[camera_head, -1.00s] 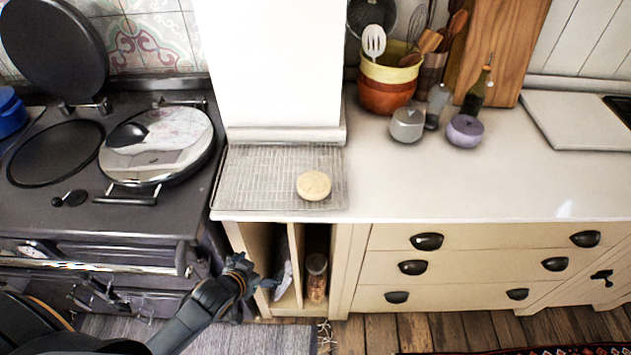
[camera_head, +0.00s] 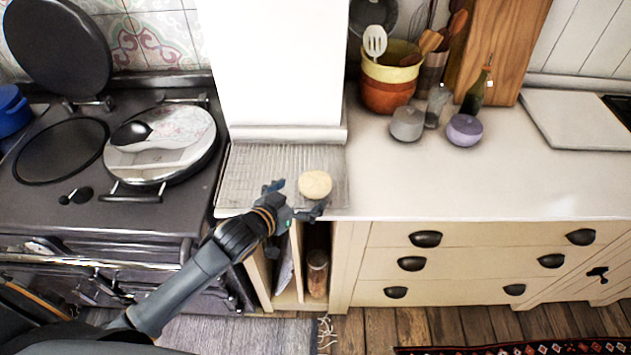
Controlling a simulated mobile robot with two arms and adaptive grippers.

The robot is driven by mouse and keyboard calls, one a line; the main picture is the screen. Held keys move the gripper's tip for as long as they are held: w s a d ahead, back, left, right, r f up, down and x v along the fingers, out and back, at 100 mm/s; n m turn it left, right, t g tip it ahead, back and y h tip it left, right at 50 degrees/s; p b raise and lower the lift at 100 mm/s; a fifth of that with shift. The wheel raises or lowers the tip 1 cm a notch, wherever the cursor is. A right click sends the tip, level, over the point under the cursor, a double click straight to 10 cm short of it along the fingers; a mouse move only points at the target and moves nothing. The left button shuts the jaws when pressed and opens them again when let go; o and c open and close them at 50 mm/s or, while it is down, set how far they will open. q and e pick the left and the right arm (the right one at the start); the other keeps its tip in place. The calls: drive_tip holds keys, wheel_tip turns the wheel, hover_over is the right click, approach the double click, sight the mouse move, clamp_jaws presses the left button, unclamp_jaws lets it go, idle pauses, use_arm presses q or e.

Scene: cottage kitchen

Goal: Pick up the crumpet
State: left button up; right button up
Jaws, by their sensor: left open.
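The crumpet (camera_head: 315,184) is a round, pale yellow disc lying on a wire cooling rack (camera_head: 245,172) at the left end of the white worktop. My left gripper (camera_head: 297,199) is open at the front edge of the rack, just in front and to the left of the crumpet. One finger points up to the left of the crumpet and the other reaches just below it. I cannot tell whether either finger touches it. The gripper hides part of the rack's front edge. My right gripper is out of the picture.
A dark range cooker (camera_head: 62,215) with a raised lid stands on the left. A white wall block (camera_head: 275,65) rises behind the rack. A grey pot (camera_head: 407,123), a purple pot (camera_head: 464,130) and stacked bowls (camera_head: 388,80) stand further back right. The worktop right of the rack is clear.

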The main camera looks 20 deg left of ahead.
sight(313, 184)
use_arm(q)
drive_tip(key=shift+w+p, duration=0.3)
drive_tip(key=shift+w, duration=0.25)
drive_tip(key=p+x, duration=0.1)
drive_tip(key=x, duration=0.2)
drive_tip(key=shift+w+d, duration=0.1)
drive_tip(key=shift+w, duration=0.15)
drive_tip(key=shift+w+d+f, duration=0.15)
drive_tip(key=shift+w+f, duration=0.1)
drive_tip(key=shift+w, duration=0.15)
drive_tip(key=c, duration=0.9)
